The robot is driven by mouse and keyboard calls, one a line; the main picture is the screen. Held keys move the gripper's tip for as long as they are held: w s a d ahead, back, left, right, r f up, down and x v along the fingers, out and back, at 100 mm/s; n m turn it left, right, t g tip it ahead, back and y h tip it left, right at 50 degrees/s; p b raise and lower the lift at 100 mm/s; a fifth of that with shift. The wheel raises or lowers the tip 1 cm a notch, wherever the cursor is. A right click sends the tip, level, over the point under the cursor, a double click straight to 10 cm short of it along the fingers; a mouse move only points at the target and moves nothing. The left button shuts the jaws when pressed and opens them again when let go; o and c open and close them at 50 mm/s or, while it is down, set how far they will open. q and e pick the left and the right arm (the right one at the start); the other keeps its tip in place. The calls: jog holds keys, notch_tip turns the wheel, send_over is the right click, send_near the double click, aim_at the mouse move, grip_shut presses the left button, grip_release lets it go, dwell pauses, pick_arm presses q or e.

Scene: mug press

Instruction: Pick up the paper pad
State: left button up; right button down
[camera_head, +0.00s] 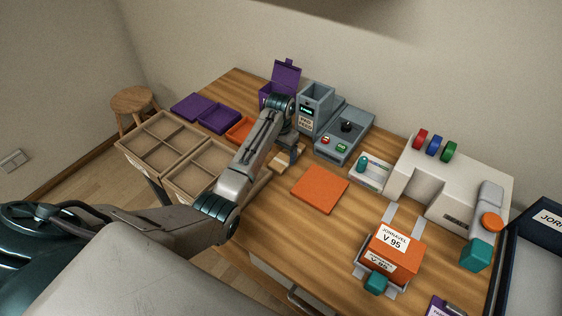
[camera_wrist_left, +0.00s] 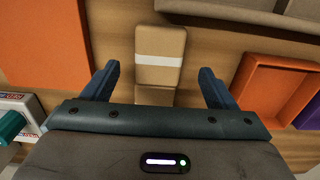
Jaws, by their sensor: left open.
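The paper pad (camera_wrist_left: 160,44) looks like a small brown block with a white band around it, lying on the wooden table. In the head view the pad (camera_head: 280,163) is partly hidden by my left gripper (camera_head: 290,152). In the left wrist view my left gripper (camera_wrist_left: 160,76) is open, with one finger on each side of the pad's line. The pad is in front of and between the fingertips, and I see no contact. Its near part is hidden by the gripper body. My right gripper is not in view.
An orange flat mat (camera_head: 320,189) lies right of the pad. An orange tray (camera_head: 240,129) and purple tray (camera_head: 218,118) lie behind left. Wooden divided crates (camera_head: 163,146) stand at the left edge. A grey machine (camera_head: 345,135) and white press (camera_head: 452,185) stand behind and right.

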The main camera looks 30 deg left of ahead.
aim_at(281, 161)
pick_arm(q)
notch_tip(281, 161, down, 3)
jog(key=shift+f+p, duration=0.1)
jog(key=shift+p, duration=0.3)
jog(key=shift+f, duration=0.15)
jog(key=c, duration=1)
jog(key=shift+c, duration=0.3)
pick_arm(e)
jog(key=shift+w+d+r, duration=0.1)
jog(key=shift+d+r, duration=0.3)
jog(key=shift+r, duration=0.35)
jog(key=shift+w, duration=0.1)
